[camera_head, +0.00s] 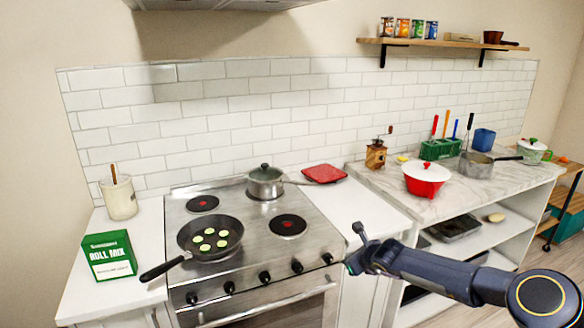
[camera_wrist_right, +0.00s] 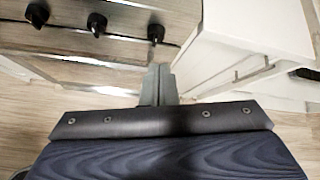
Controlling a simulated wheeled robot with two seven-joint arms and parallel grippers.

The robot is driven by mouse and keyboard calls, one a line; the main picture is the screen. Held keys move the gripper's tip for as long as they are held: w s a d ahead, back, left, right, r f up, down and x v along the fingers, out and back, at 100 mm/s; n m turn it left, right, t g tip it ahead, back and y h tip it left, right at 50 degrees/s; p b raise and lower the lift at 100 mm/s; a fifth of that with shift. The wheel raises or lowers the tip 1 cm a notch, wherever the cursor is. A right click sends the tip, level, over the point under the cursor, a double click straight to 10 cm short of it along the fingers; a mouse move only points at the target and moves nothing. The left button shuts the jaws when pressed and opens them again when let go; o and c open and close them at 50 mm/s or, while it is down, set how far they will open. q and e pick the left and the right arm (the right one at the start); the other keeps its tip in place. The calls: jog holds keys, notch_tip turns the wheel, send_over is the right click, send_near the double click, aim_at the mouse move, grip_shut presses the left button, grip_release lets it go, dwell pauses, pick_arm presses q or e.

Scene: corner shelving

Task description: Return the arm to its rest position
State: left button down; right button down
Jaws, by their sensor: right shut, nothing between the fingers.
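My right arm (camera_head: 430,272) comes in from the lower right in the head view. My right gripper (camera_head: 359,234) is at its end, in front of the counter just right of the stove. In the right wrist view, the right gripper (camera_wrist_right: 160,84) has its two fingers together with nothing between them. It hangs in front of the stove front and the white cabinet (camera_wrist_right: 240,45), apart from both as far as I can see. My left gripper is not in either view.
The stove (camera_head: 255,225) holds a frying pan (camera_head: 209,238) with several green slices and a lidded pot (camera_head: 265,182). A green box (camera_head: 110,256) stands left. A red pot (camera_head: 425,180) stands on the marble counter. Stove knobs (camera_wrist_right: 97,24) are near the right gripper. Open floor (camera_wrist_right: 290,125) lies below.

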jog(key=s+a+r+n+t+y, duration=0.1)
jog(key=s+a+r+n, duration=0.1)
jog(key=s+r+n, duration=0.45)
jog(key=s+a+r+n+t+y, duration=0.15)
jog(key=r+n, duration=0.25)
jog(key=r, duration=0.6)
jog(key=s+a+r+n+g+y, duration=0.25)
jog(key=s+n, duration=0.75)
jog(key=s, duration=0.5)
jog(key=s+d+f+n+g+h, duration=0.1)
jog(key=s+d+f+n, duration=0.1)
jog(key=s, duration=0.6)
jog(key=s+d+f+n+g+h, duration=0.1)
jog(key=s+f, duration=0.3)
jog(key=s, duration=0.4)
jog(key=s+d+f+n+g+h, duration=0.1)
jog(key=s+d+f+n+g, duration=0.1)
jog(key=s, duration=0.6)
jog(key=shift+s+d+f+n+h, duration=0.25)
jog(key=shift+d+f+n+h, duration=0.15)
jog(key=shift+f+n, duration=0.4)
